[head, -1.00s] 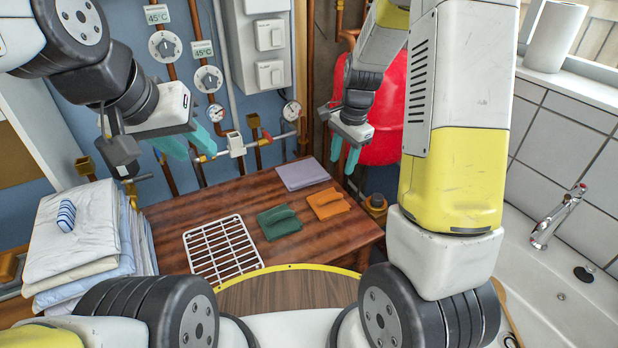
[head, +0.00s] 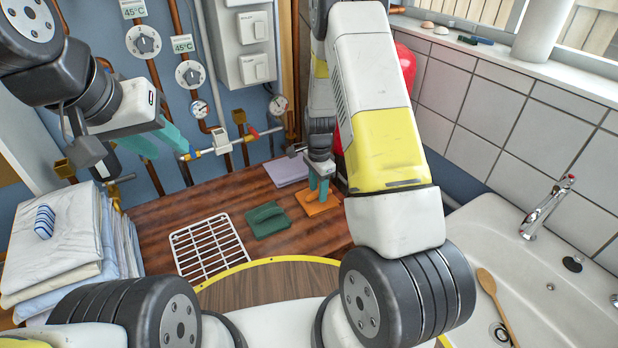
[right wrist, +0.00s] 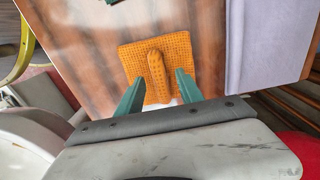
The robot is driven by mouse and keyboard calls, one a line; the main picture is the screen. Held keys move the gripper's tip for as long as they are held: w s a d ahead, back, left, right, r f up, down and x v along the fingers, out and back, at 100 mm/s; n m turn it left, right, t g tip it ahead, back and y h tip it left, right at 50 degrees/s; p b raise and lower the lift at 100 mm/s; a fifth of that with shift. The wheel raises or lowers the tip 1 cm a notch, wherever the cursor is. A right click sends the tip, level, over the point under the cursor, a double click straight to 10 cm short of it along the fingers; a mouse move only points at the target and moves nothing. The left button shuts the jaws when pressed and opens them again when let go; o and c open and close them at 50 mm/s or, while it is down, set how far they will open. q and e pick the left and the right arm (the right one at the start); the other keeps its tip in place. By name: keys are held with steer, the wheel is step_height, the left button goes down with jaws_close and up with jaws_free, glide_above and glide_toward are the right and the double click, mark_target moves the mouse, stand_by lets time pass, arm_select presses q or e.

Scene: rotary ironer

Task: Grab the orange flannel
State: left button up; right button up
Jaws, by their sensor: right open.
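The orange flannel (head: 326,207) lies on the wooden table, mostly behind my right gripper in the head view. In the right wrist view it is a flat waffle-textured square (right wrist: 131,57) with a raised roll (right wrist: 158,77) along its middle. My right gripper (head: 319,190) points down over the flannel. In the right wrist view its green fingers (right wrist: 158,82) are apart, one on each side of the roll, with nothing clamped between them. My left gripper (head: 158,142) is in the air near the blue wall, its green fingers apart and empty.
A green cloth (head: 267,220) and a white rack (head: 208,249) lie left of the flannel. A lilac cloth (head: 287,171) lies behind it, near the pipes. Folded linen (head: 55,245) is stacked at the left. A sink (head: 520,270) stands at the right.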

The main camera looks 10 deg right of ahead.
steer(key=shift+f, duration=0.1)
jaws_close()
stand_by(0.3)
